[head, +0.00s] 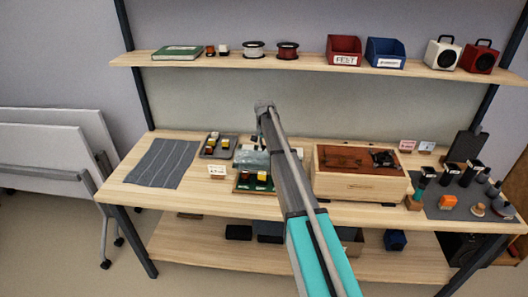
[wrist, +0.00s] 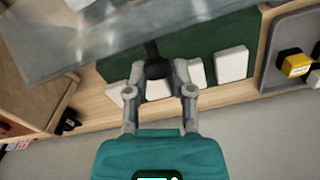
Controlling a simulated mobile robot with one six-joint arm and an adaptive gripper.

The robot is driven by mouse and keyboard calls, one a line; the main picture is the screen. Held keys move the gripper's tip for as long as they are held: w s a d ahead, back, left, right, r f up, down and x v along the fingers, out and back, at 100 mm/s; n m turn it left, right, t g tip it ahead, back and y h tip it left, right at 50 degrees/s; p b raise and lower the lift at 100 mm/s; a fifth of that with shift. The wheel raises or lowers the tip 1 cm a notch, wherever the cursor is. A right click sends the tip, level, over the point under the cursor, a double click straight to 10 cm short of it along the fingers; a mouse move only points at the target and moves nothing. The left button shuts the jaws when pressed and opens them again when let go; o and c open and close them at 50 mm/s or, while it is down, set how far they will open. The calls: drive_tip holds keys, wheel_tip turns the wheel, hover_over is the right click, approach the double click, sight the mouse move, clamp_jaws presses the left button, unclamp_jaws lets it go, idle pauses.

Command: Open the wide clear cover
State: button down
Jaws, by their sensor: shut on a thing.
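The wide clear cover (head: 250,158) is a pale see-through panel at the back of a green board (head: 242,187), left of my arm in the head view. It fills the upper left of the wrist view (wrist: 95,42), close to my gripper. My gripper (wrist: 160,76) is shut on a dark handle (wrist: 153,54) at the cover's edge. The green board shows behind it in the wrist view (wrist: 125,70). How far the cover is tilted is hard to tell.
White blocks (wrist: 231,63) sit along the green board. A grey tray (head: 207,153) with small blocks stands left of it. A wooden box (head: 360,188) stands close on the right. A shelf (head: 320,62) runs above. A striped grey mat (head: 160,163) lies bare at the left.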

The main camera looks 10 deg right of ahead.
drive_tip(key=w, duration=0.1)
drive_tip(key=w+f, duration=0.1)
drive_tip(key=w+b, duration=0.1)
drive_tip(key=shift+w+d+f, duration=0.2)
drive_tip(key=shift+w+d, duration=0.1)
drive_tip(key=shift+w, duration=0.1)
drive_tip(key=c, duration=1.1)
unclamp_jaws()
drive_tip(key=shift+w+a+f, duration=0.1)
drive_tip(key=shift+a+f, duration=0.05)
drive_tip(key=o, duration=0.4)
drive_tip(key=shift+d, duration=0.25)
drive_tip(key=shift+o, duration=1)
drive_tip(key=w+d+r+p, duration=0.1)
drive_tip(key=w+d, duration=0.1)
drive_tip(key=w, duration=0.5)
drive_tip(key=w+d+r+p, duration=0.1)
drive_tip(key=w+d+r, duration=0.1)
drive_tip(key=w, duration=0.5)
drive_tip(key=shift+w+d+p, duration=0.3)
drive_tip(key=shift+d+p, duration=0.1)
drive_tip(key=shift+d, duration=0.05)
